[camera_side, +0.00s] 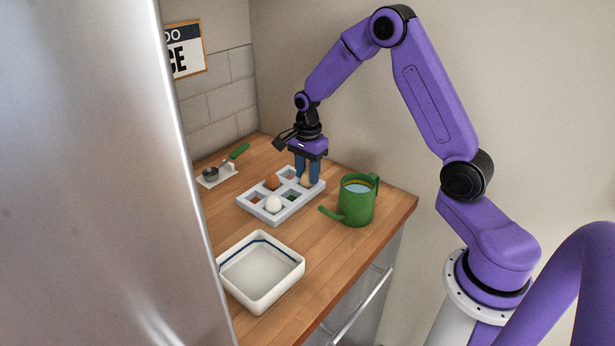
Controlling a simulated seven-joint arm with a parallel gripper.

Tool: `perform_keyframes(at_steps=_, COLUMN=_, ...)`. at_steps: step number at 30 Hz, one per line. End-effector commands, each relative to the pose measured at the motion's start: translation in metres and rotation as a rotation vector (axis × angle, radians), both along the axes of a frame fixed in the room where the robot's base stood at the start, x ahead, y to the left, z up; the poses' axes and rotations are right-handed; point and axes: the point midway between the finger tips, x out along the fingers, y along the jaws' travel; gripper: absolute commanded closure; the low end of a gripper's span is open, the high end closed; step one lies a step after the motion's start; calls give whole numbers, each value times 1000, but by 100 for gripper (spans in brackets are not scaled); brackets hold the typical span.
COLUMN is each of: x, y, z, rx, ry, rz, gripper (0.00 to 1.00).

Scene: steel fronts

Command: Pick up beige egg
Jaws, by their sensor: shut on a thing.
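The beige egg (305,181) is at the far right part of the grey egg tray (264,215) on the wooden counter. My gripper (307,172) points down over that part of the tray, with its blue fingers shut on the beige egg. The fingers hide part of the egg. I cannot tell whether the egg is clear of its compartment. A brown egg (272,181) and a white egg (273,204) sit in other compartments of the tray.
A green watering can (357,203) stands close to the right of the tray. A white square dish (296,264) is in front. A green-handled scoop (236,153) lies at the back left on a white rest (217,179). A steel front (90,180) blocks the left side.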

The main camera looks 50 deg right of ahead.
Motion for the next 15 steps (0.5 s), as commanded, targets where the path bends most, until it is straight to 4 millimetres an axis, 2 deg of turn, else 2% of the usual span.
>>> perform_keyframes(at_steps=5, x=1, y=0, z=7, rx=0, ry=-4, rz=0, gripper=73)
perform_keyframes(at_steps=11, x=1, y=0, z=32, rx=0, ry=-6, rz=0, gripper=73)
perform_keyframes(at_steps=15, x=-15, y=3, z=51, rx=0, ry=-6, rz=1, gripper=73)
